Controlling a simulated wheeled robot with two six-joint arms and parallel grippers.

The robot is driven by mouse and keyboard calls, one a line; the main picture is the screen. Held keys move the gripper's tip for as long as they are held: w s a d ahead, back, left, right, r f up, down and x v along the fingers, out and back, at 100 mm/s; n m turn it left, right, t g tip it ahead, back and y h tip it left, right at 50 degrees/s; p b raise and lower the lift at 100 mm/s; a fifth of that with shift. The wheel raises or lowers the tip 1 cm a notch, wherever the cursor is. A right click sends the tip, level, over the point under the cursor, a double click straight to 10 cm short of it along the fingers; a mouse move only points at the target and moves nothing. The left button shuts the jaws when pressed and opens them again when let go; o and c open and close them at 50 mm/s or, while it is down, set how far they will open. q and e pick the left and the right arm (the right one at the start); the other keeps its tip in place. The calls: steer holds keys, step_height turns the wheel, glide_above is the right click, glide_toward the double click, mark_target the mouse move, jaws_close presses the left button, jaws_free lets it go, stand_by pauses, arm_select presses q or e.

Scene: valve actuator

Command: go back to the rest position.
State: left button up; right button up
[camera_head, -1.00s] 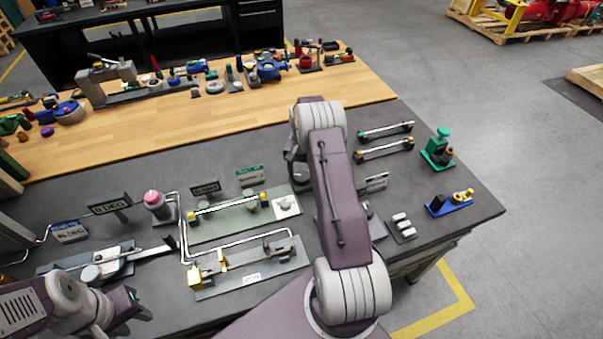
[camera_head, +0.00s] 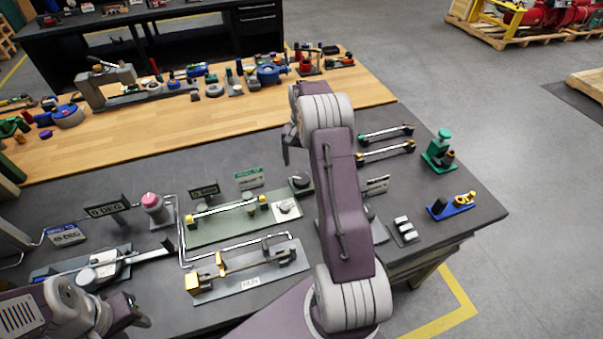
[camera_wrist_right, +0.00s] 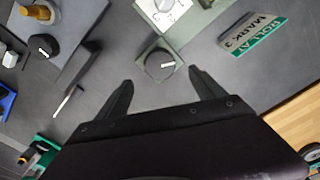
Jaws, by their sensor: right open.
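My right arm reaches over the grey bench mat, and its gripper (camera_head: 288,150) shows in the head view beyond the arm links, above the mat. In the right wrist view the two dark fingers of the right gripper (camera_wrist_right: 160,92) are spread with nothing between them. A black round knob (camera_wrist_right: 160,65) on a grey base lies just beyond the fingertips, apart from them; it also shows in the head view (camera_head: 301,181). My left gripper (camera_head: 132,308) is at the lower left of the head view, near the bench's front edge; its jaws are too unclear to read.
A green plate (camera_head: 225,230) with a yellow-ended rod and a grey plate (camera_head: 240,287) with a brass fixture lie left of my right arm. A green press-like fixture (camera_head: 440,148) and a blue fixture (camera_head: 450,206) stand at the right. A wooden strip (camera_head: 160,125) behind holds several tools.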

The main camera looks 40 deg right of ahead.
steer(key=shift+r, duration=0.85)
steer(key=s+a+r+n+t, duration=0.1)
steer(key=a+r+n, duration=0.1)
steer(key=a+r, duration=0.35)
steer(key=a+r+n, duration=0.2)
steer(key=a, duration=0.7)
steer(key=s+a+f+n, duration=0.2)
steer(key=s+a+f, duration=0.1)
steer(key=s, duration=0.6)
steer(key=s+a+f+n, duration=0.3)
steer(key=s+a, duration=0.2)
steer(key=s, duration=0.4)
steer(key=shift+s+f+b, duration=0.15)
steer(key=shift+f+b, duration=0.15)
steer(key=shift+f, duration=0.1)
steer(key=shift+s, duration=0.15)
